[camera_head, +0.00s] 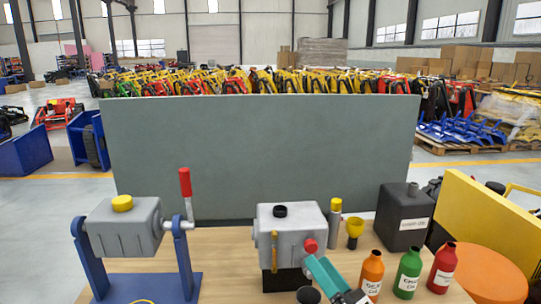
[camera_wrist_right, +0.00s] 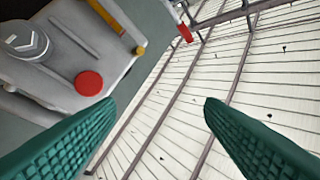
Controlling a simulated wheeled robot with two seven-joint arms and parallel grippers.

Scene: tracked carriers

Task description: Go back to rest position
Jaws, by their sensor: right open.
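My right gripper (camera_head: 322,272) is at the bottom centre of the head view, with its teal fingers just below and right of the red knob (camera_head: 310,245) on a grey housing (camera_head: 285,228). In the right wrist view its two fingers (camera_wrist_right: 160,103) are spread wide with nothing between them. There the red knob (camera_wrist_right: 89,83) lies just beyond the left fingertip; I cannot tell whether they touch. My left gripper does not show.
The wooden bench (camera_head: 228,272) carries a grey tank on a blue stand (camera_head: 185,265), a black canister (camera_head: 403,225), and orange (camera_head: 371,272), green (camera_head: 408,270) and red (camera_head: 442,266) bottles. A grey panel (camera_head: 255,150) stands behind.

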